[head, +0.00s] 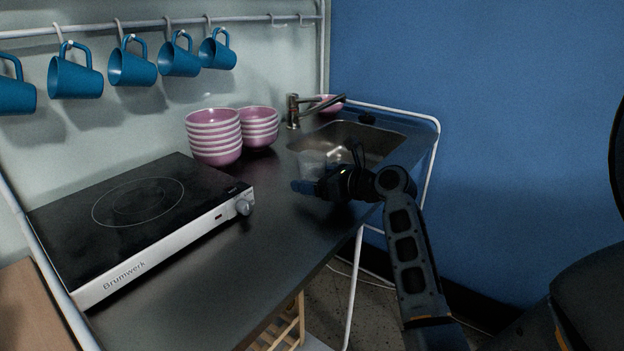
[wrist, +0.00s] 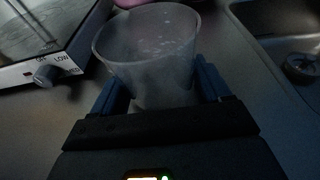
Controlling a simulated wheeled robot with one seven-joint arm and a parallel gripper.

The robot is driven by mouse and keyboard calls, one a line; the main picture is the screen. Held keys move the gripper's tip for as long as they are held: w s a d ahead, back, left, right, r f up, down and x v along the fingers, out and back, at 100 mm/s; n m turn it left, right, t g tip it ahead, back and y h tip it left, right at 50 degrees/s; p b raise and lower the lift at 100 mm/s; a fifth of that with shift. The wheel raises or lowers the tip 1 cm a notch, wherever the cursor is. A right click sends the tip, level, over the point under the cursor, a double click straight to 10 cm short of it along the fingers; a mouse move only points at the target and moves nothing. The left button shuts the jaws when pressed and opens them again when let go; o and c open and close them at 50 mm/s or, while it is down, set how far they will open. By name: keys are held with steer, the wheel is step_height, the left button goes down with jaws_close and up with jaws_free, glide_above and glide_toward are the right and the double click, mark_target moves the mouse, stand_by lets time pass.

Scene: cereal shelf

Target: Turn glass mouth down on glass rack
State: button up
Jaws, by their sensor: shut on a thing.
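A clear, frosted-looking glass (wrist: 150,55) is between the blue fingers of my gripper (wrist: 162,95) in the wrist view. Its wide mouth faces up. In the head view the glass (head: 312,162) shows faintly at the counter's right part, just before the sink. My gripper (head: 306,187) is shut on the glass, low over the counter; I cannot tell whether the glass touches the counter. A light wooden slatted piece (head: 287,325) shows partly below the counter's front edge; I cannot tell if it is the glass rack.
A black hob (head: 140,215) stands on the left of the dark counter (head: 250,268). Stacked pink bowls (head: 213,137) stand behind. The sink (head: 375,140) and tap (head: 293,112) lie at the right. Several blue mugs (head: 132,67) hang from a rail above. The counter front is clear.

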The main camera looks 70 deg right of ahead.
mark_target(301, 156)
steer(key=shift+r+p, duration=3.1)
steer(key=shift+p, duration=1.25)
steer(key=shift+f, duration=0.1)
